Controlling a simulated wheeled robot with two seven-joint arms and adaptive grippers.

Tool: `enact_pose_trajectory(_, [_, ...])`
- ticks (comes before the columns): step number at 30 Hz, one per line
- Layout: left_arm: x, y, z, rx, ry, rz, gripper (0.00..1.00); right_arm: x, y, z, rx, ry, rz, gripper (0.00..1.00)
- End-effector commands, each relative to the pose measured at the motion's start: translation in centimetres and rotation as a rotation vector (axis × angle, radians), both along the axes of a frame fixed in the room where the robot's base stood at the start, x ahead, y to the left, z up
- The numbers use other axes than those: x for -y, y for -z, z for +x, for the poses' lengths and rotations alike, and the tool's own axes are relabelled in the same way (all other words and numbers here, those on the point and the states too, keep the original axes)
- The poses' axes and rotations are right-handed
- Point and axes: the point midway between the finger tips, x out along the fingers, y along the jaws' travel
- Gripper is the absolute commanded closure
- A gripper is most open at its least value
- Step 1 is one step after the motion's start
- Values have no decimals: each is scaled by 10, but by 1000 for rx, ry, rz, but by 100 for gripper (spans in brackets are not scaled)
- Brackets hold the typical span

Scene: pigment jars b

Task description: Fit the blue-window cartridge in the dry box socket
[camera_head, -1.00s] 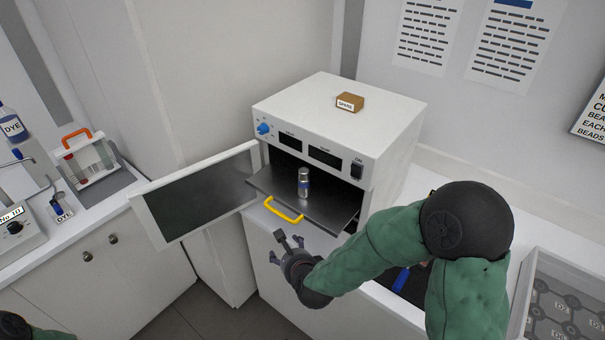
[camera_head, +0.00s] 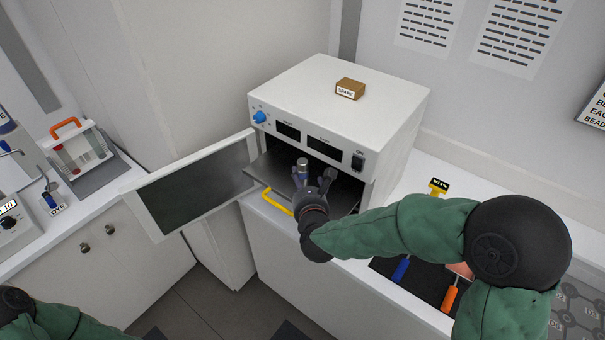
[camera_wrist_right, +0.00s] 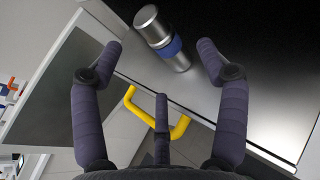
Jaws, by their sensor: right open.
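A silver cartridge with a blue band (camera_head: 302,167) stands on the pulled-out dark tray (camera_head: 270,168) of a white front-opening cabinet (camera_head: 340,95). In the right wrist view the cartridge (camera_wrist_right: 160,38) is ahead of the fingers, between the two outer ones and nearer the left. My right gripper (camera_head: 314,182) is open with its fingers spread at the tray's front edge. It is empty, and in the head view it partly covers the cartridge's lower part. I cannot make out a socket. My left gripper is outside the frame; only my left arm shows.
The cabinet's door (camera_head: 195,185) hangs open to the left. A yellow handle (camera_head: 277,201) is on the tray front. A small SPARE box (camera_head: 350,88) sits on top of the cabinet. Blue and orange handled tools (camera_head: 401,270) lie on the counter at right.

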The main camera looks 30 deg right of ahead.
Motion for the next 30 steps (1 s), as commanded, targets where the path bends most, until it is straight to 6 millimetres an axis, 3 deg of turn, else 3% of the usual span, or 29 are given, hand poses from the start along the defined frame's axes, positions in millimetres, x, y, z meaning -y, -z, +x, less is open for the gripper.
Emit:
enact_pose_trajectory(8, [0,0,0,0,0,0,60,5,5,14,-3,-1,-1,25])
enact_pose_trajectory(19, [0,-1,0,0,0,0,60,18,17,50,-1,0,0,25])
enact_pose_trajectory(30, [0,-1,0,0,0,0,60,20,19,56,0,-1,-1,28])
